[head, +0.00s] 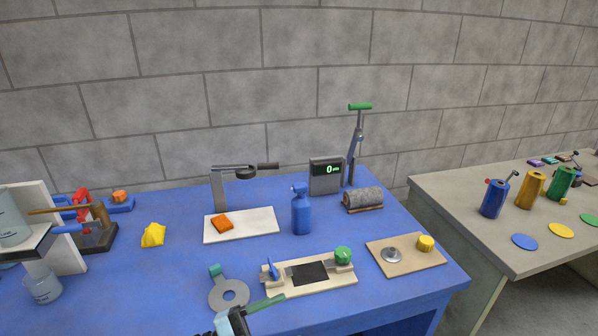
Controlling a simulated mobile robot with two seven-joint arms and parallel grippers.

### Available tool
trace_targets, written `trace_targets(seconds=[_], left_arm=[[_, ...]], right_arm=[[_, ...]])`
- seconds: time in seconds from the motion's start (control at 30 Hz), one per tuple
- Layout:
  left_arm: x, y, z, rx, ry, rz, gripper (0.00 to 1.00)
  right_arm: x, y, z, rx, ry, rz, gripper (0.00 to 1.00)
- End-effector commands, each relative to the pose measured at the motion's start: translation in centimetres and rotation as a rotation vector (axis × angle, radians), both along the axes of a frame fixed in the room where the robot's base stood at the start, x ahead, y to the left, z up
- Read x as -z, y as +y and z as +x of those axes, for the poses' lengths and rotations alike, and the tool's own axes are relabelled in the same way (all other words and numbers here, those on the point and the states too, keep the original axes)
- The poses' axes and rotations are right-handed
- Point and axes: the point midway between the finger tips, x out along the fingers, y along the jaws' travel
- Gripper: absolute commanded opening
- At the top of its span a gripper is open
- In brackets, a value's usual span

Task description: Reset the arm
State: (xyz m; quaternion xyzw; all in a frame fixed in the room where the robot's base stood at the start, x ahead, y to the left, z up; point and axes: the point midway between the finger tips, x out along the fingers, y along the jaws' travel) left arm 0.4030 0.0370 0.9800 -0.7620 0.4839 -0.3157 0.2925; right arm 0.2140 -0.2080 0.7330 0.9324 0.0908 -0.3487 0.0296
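Neither of my grippers shows clearly in the head view. A pale teal and black piece (234,321) with a green bar (264,304) is cut off by the bottom edge, and I cannot tell what it is. A grey lever post (355,145) with a green handle (360,107) stands upright at the back of the blue table (375,300). A grey stand (218,190) with a horizontal arm (240,168) and a dark handle rises from a white board (255,222). An orange piece (221,223) lies on that board.
A blue spray bottle (301,212), a display box (326,176) and a grey roll (363,199) crowd the middle. A fixture board (325,284) lies in front. A yellow crumpled piece (153,235) and beaker (43,286) are left. A second table (470,200) stands right, across a gap.

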Motion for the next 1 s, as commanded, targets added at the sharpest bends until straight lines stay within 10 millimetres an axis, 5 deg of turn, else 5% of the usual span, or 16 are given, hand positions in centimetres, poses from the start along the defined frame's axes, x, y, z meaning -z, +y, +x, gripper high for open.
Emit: trace_targets(seconds=[0.17,0.27,0.4,0.6,0.8,1.0], left_arm=[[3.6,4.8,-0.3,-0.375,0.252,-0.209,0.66],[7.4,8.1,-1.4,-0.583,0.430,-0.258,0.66],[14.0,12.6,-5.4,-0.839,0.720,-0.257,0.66],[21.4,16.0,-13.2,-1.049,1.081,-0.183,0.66],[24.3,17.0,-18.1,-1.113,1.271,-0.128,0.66],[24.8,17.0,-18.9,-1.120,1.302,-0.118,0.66]], right_arm=[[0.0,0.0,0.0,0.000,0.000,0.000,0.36],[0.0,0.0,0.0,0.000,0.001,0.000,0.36],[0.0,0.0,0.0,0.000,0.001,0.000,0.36],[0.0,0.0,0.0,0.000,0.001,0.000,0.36],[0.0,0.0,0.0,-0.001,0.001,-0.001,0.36],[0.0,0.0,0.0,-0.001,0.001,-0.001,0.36]])
